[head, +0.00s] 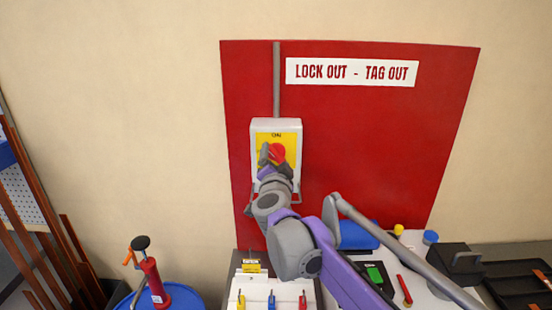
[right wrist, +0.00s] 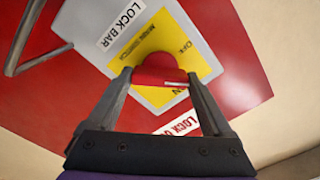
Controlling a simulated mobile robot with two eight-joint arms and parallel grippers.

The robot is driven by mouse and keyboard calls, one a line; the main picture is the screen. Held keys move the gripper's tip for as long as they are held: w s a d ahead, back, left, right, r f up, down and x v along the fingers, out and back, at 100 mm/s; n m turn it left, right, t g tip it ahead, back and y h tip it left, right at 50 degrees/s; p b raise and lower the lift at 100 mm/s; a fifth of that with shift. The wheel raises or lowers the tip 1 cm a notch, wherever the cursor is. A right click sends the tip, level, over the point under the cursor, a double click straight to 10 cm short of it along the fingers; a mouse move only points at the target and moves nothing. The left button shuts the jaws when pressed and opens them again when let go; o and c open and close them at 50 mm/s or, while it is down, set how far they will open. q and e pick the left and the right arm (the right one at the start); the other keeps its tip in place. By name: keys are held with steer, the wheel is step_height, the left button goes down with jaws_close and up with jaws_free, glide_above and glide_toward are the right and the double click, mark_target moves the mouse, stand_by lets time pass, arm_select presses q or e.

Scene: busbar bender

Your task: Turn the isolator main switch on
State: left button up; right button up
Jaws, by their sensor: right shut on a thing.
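The isolator main switch is a grey box (head: 289,125) with a yellow plate (head: 293,139) and a red knob (head: 277,152), mounted on a red board. The word ON shows at the top of the plate in the head view. In the right wrist view the red knob (right wrist: 160,77) sits between the fingers, in front of the yellow plate (right wrist: 165,40) marked OFF and MAIN SWITCH. My right gripper (right wrist: 160,80) is shut on the knob, one finger on each side; in the head view the right gripper (head: 272,157) partly hides the plate. My left gripper is not in view.
The red board (head: 385,150) carries a LOCK OUT - TAG OUT sign (head: 352,72). Below stand a rack with coloured handles (head: 270,285), a blue drum (head: 185,297) with a red pump tool (head: 153,280), a black box (head: 455,262) and a dark tray (head: 520,288). A lock bar hangs beside the switch.

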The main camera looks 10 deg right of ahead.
steer(key=m+p, duration=0.1)
steer(key=m, duration=0.3)
steer(key=shift+r+m, duration=0.1)
steer(key=shift+m, duration=0.2)
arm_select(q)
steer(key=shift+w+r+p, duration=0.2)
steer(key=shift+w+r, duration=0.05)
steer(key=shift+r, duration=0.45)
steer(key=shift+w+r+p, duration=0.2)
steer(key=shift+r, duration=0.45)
arm_select(e)
steer(key=shift+m, duration=1.9)
steer(key=o, duration=1.1)
steer(key=shift+o, duration=0.2)
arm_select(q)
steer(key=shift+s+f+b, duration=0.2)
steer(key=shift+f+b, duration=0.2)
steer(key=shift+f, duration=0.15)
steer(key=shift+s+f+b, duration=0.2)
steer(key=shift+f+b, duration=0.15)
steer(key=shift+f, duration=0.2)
arm_select(e)
steer(key=s+a, duration=0.2)
steer(key=s, duration=0.8)
steer(key=shift+s, duration=0.3)
steer(key=shift+a, duration=0.1)
